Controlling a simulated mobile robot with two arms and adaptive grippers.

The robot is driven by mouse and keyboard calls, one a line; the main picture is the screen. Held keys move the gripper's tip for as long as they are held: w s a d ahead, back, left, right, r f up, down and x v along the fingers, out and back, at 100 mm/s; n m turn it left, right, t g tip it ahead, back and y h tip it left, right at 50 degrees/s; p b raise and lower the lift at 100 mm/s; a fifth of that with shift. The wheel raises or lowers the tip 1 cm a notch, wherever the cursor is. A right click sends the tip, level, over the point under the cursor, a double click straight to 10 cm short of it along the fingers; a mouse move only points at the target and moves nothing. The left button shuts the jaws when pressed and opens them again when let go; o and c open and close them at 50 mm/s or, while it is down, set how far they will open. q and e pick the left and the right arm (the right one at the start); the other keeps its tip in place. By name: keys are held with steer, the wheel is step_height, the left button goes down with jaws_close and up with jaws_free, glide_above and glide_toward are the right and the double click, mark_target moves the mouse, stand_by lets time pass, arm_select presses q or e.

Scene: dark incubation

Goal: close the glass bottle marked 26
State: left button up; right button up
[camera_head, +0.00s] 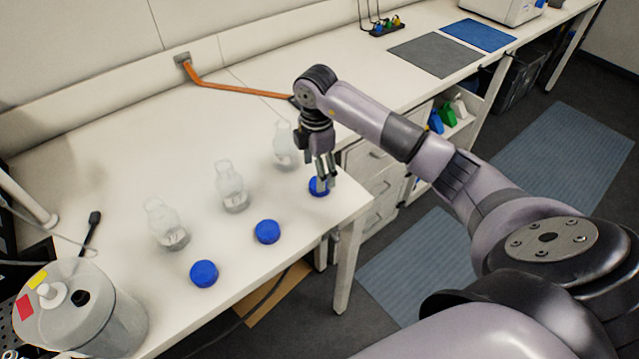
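Three clear glass bottles stand open and upright in a slanting row on the white bench: a near one (166,228), a middle one (231,188) and a far one (283,152). Their markings are too small to read, so I cannot tell which is 26. In front of each lies a blue cap: near (204,274), middle (267,232) and far (314,189). My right gripper (325,184) points down at the far cap, its fingers covering part of it. Whether they grip the cap I cannot tell. My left gripper is not in view.
A large translucent container (115,325) stands at the bench's near left corner. An orange tube (235,88) runs from the wall toward my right arm. Grey (434,55) and blue (478,35) mats lie farther along. The bench's front edge is close to the caps.

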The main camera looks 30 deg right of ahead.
mark_target(312, 184)
steer(key=shift+d+f+p, duration=0.1)
steer(key=shift+f+p, duration=0.6)
steer(key=shift+f, duration=1.5)
steer(key=shift+s, duration=0.1)
steer(key=shift+c, duration=0.4)
steer(key=c, duration=0.8)
